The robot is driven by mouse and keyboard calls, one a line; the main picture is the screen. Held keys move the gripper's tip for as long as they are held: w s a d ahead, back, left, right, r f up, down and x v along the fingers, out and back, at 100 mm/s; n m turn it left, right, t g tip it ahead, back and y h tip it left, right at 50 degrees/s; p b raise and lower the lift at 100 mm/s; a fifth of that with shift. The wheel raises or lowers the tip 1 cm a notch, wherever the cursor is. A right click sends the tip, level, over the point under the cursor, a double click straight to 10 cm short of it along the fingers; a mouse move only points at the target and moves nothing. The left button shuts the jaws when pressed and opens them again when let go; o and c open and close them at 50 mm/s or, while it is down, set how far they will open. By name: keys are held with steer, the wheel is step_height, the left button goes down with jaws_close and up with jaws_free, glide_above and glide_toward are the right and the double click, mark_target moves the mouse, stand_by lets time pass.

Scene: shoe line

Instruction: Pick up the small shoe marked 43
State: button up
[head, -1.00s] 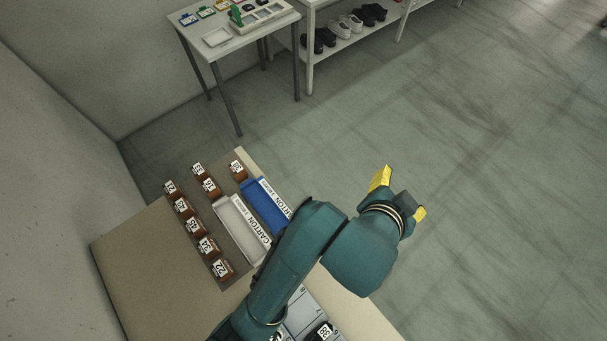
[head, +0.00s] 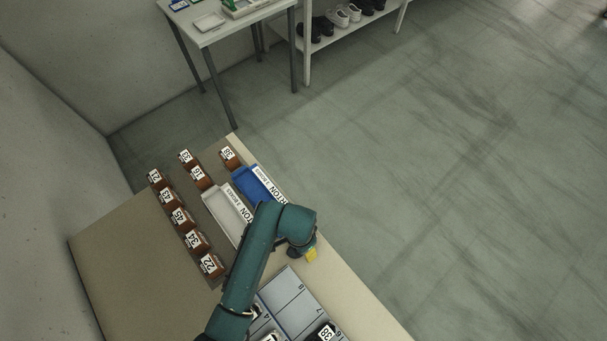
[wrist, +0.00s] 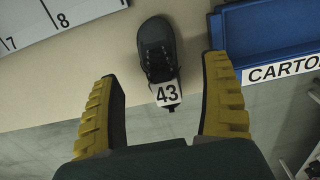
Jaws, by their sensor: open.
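A small dark shoe (wrist: 157,50) with a white tag reading 43 shows in the wrist view. It rests near the edge of the beige table, its tagged end toward my gripper. My gripper (wrist: 163,78) is open, with one yellow finger on each side of the shoe in the picture and a visible gap to both. Nothing is held. In the head view my gripper (head: 310,254) is low over the table's right edge, mostly behind my arm, and I cannot make out this shoe there.
A blue carton tray (wrist: 262,42) is right of the shoe; a numbered grey tray (wrist: 62,14) is upper left. In the head view, a white carton tray (head: 228,213) stands beside several brown numbered pieces (head: 181,218). Open floor (head: 430,170) lies to the right.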

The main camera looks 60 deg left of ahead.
steer(key=f, duration=0.3)
steer(key=f+b, duration=0.1)
steer(key=f, duration=0.1)
steer(key=shift+w+f, duration=0.1)
steer(key=shift+w, duration=0.15)
steer(key=shift+c, duration=0.2)
